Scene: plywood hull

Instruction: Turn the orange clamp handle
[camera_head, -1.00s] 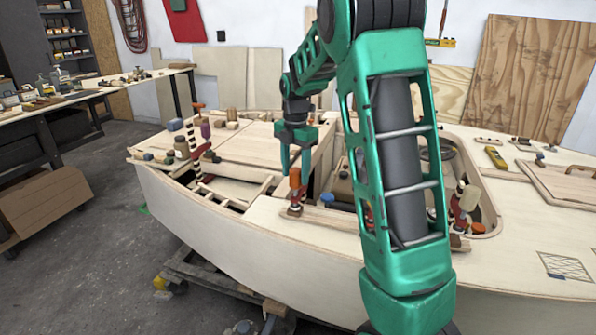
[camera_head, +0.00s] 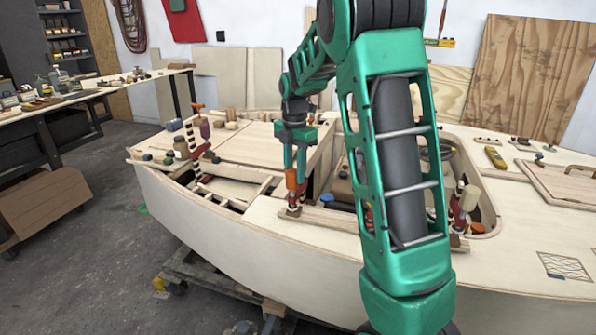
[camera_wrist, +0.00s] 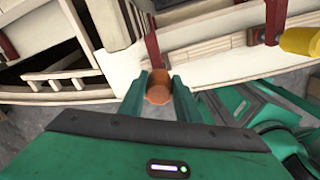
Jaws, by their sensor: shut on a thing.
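The orange clamp handle (camera_head: 291,180) stands upright on a red clamp (camera_head: 295,204) at the near edge of the plywood hull (camera_head: 250,240). My gripper (camera_head: 294,170) comes down from above and is shut on the handle, one finger on each side. In the wrist view the handle's round orange end (camera_wrist: 158,92) sits between the two green fingertips (camera_wrist: 158,84). The lower part of the handle and its join to the clamp are partly hidden by the fingers in that view.
Another clamp with a red bar (camera_head: 200,150) stands to the left on the hull. A clamp with a tan handle (camera_head: 467,198) stands to the right. Small blocks and jars lie on the deck. A workbench (camera_head: 90,92) stands at far left.

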